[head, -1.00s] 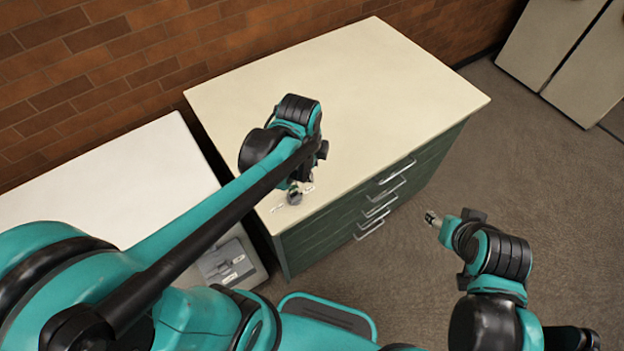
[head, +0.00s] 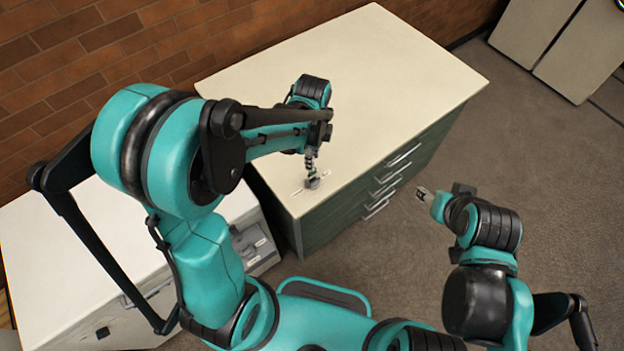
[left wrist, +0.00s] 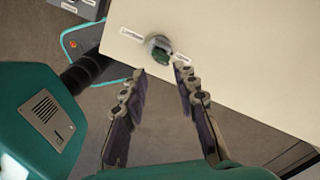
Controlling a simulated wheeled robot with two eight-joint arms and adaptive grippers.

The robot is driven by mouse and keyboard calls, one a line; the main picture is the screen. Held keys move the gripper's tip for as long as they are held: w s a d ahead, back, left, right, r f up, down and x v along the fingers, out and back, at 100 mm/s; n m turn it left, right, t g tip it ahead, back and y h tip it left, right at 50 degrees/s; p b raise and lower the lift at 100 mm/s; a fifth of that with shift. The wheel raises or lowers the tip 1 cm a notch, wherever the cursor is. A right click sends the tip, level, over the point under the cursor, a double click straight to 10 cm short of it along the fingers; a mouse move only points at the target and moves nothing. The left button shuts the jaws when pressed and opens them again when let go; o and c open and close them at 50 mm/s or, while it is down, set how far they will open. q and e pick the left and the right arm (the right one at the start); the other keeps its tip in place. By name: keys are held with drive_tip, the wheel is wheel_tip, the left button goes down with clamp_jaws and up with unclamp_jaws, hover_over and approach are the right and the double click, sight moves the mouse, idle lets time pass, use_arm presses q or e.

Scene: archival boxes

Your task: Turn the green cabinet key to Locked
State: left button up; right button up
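The green key (left wrist: 161,57) sits in a round grey lock (left wrist: 155,43) on the cream cabinet top, near its front corner. The lock also shows in the head view (head: 313,183). Small white labels (left wrist: 131,33) lie on either side of it; their words are too small to read. My left gripper (left wrist: 160,74) is open, its two fingers apart and pointing at the key, with the tips just short of it. In the head view my left gripper (head: 312,167) is above the lock. My right gripper (head: 422,194) is over the floor right of the cabinet, its finger gap unclear.
The green cabinet (head: 345,205) has drawers with metal handles on its right face. A lower white cabinet (head: 45,235) stands to the left, with a grey box (head: 257,243) by its right end. Pale panels (head: 560,45) stand at the far right. Most of the cream top is clear.

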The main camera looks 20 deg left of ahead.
use_arm(q)
drive_tip(key=n, duration=0.3)
drive_tip(key=shift+w+d+p, duration=0.1)
drive_tip(key=shift+p, duration=0.2)
drive_tip(key=n, duration=0.3)
drive_tip(key=shift+r+n+p, duration=0.1)
drive_tip(key=shift+n+p, duration=0.25)
drive_tip(key=shift+n, duration=0.05)
drive_tip(key=n, duration=0.3)
drive_tip(key=shift+p, duration=0.35)
wheel_tip(320, 180, down, 8)
drive_tip(key=b, duration=0.7)
clamp_jaws()
